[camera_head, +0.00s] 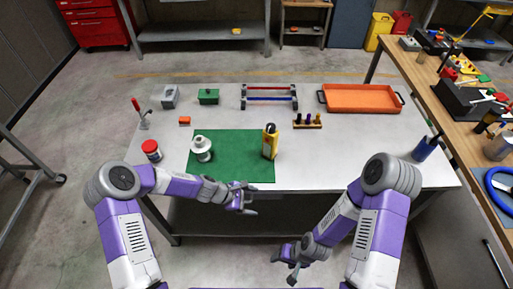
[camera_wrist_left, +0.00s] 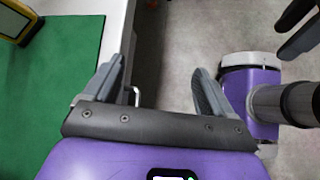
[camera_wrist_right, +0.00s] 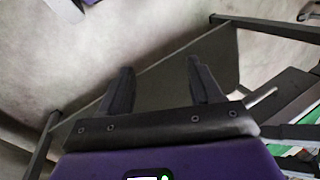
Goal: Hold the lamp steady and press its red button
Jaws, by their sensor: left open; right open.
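A yellow upright box with a dark top and dark face, which appears to be the lamp (camera_head: 270,142), stands on the right part of the green mat (camera_head: 235,164). Its lower part also shows at the top left corner of the left wrist view (camera_wrist_left: 14,22). I cannot make out a red button on it. My left gripper (camera_head: 248,199) is open and empty at the table's front edge, in front of the mat and apart from the lamp. My right gripper (camera_head: 288,268) is open and empty, low in front of the table.
A white round-topped object (camera_head: 202,149) stands on the mat's left part. A red-lidded jar (camera_head: 151,151), a blue cylinder (camera_head: 425,148), a peg block (camera_head: 307,121), an orange tray (camera_head: 362,98) and a rod rack (camera_head: 269,97) stand around.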

